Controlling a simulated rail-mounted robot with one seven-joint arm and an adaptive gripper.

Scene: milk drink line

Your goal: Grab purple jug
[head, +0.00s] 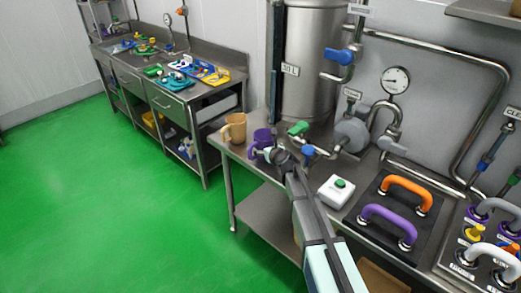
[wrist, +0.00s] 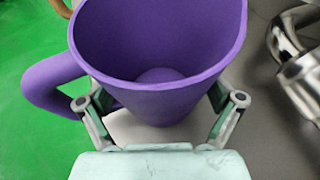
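The purple jug (head: 262,141) stands near the left end of the steel counter, beside the tan jug. In the wrist view the purple jug (wrist: 165,88) fills the upper middle, its open mouth facing the camera and its handle (wrist: 45,88) on the left. It looks empty inside. My gripper (wrist: 162,105) has one finger on each side of the jug's body, the left one between body and handle. The fingertips are partly hidden by the jug, so firm contact on both sides cannot be told. In the head view my gripper (head: 271,154) is right at the jug.
A tan jug (head: 234,128) stands just left of the purple one. A steel tank (head: 308,70) and a pipe with a green handle (head: 298,129) and a blue valve (head: 308,151) are close behind and right. A white button box (head: 336,191) lies further right.

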